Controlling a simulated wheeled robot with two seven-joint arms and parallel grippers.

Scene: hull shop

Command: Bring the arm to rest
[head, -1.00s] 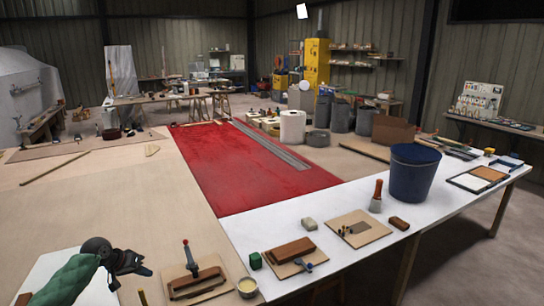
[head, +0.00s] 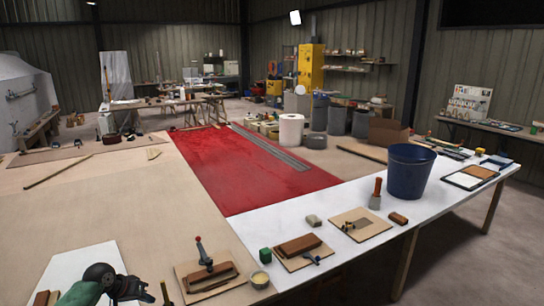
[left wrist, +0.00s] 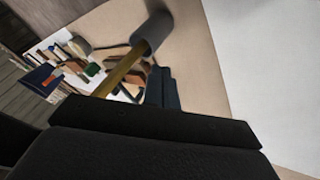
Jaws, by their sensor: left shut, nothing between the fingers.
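My left arm, with a green sleeve-like link, comes in at the bottom left of the head view. My left gripper (head: 140,291) is low in the picture, over the edge of a white sheet (head: 75,262) on the tan bench top. It is shut and empty. In the left wrist view the dark fingers (left wrist: 160,87) show together beyond the black gripper body. My right arm and gripper are not in view.
A grey-headed tool with a yellow handle (left wrist: 152,33) shows in the wrist view. A blue bucket (head: 410,172) stands far right.

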